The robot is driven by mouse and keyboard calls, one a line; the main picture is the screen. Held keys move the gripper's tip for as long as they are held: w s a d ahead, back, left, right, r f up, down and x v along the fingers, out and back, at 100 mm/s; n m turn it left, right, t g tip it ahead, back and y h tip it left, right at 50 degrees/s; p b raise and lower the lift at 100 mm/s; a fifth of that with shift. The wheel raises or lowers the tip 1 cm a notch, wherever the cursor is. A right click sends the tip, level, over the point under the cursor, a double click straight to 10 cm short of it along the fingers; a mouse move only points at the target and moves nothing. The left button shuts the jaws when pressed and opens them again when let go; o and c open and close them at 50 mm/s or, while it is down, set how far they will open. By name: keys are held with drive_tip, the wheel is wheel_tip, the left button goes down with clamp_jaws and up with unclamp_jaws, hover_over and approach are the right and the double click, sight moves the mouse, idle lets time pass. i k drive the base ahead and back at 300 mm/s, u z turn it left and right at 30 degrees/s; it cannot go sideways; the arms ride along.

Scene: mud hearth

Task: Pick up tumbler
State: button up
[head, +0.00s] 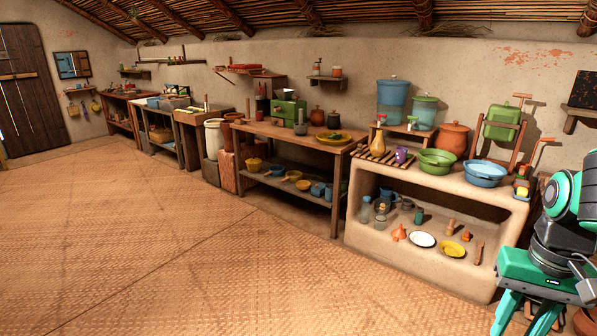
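Several small vessels could be the tumbler, and I cannot tell for certain which it is. A small dark green cup (419,215) stands upright on the lower shelf of the mud counter at the right. A clear glass vessel (365,209) stands at the left end of the lower shelf. My gripper (530,312) is at the bottom right, in front of the counter's right end and apart from all these vessels. Its fingertips are cut off by the frame edge, so its opening is unclear.
The mud counter (370,245) also holds a green basin (437,161), a blue basin (485,173) and a clay pot (453,139). A white plate (423,240) and a yellow plate (452,249) lie on its lower shelf. The woven floor (200,250) is clear.

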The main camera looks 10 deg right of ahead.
sight(402, 152)
drive_tip(key=z, duration=0.15)
drive_tip(key=i, duration=1.5)
drive_tip(key=z, duration=0.5)
drive_tip(key=i, duration=1.45)
drive_tip(key=z, duration=0.2)
